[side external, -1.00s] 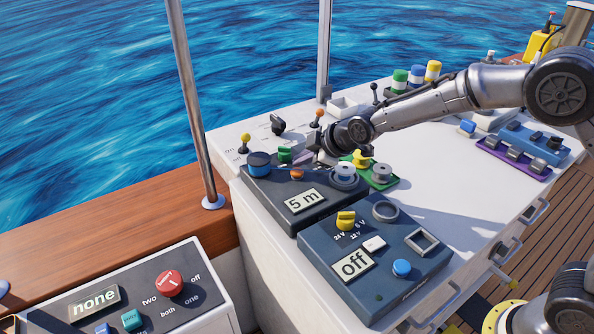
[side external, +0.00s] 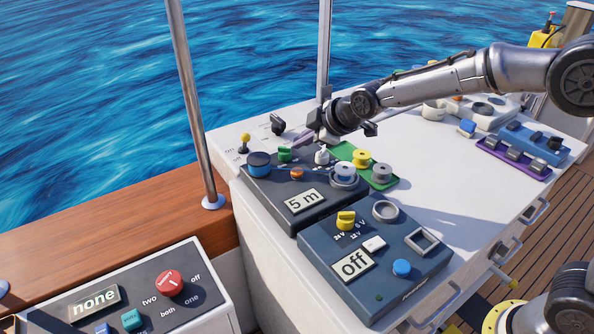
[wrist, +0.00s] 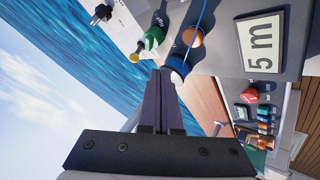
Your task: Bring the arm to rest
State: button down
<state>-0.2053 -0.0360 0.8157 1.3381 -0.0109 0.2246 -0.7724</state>
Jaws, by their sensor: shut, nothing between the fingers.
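My gripper (side external: 300,140) hangs above the back edge of the dark box with the "5 m" display (side external: 306,201). It is shut and empty. In the wrist view its two dark fingers (wrist: 157,85) lie together, with a green knob (wrist: 153,38) and an orange button (wrist: 193,36) beyond them. The green knob also shows in the side view (side external: 285,155), just below the fingers. My arm reaches in from the right, over the white counter.
A blue spool (side external: 259,164) and a grey spool (side external: 344,174) sit on the display box. A green tray (side external: 345,150) with yellow (side external: 361,158) and grey spools is close by. A yellow-topped lever (side external: 245,140) and a black switch (side external: 278,124) stand behind. A metal post (side external: 325,50) rises at the back.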

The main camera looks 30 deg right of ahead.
dwell(0.4)
jog(key=shift+d+r, duration=0.15)
jog(key=shift+d, duration=0.05)
jog(key=s+d+r+m+t, duration=0.1)
jog(key=s+d+r, duration=0.2)
jog(key=r, duration=0.4)
jog(key=s+d+r+m+t, duration=0.1)
jog(key=s+d+r, duration=0.15)
jog(key=r, duration=0.45)
jog(key=s+d+r+m+h, duration=0.1)
jog(key=s+d+r+m, duration=0.15)
jog(key=s, duration=0.75)
jog(key=s+d+f+m+g, duration=0.1)
jog(key=s+f+m, duration=0.1)
jog(key=s, duration=0.5)
jog(key=s+d+f+m+g, duration=0.1)
jog(key=s+f+m+g, duration=0.1)
jog(key=s+f, duration=0.3)
jog(key=s+d+f+m+g+h, duration=0.1)
jog(key=s+f+m+g, duration=0.1)
jog(key=s, duration=0.9)
notch_tip(320, 180, down, 2)
jog(key=shift+s+f+m, duration=0.1)
jog(key=shift+s+m, duration=0.15)
jog(key=shift+m, duration=0.2)
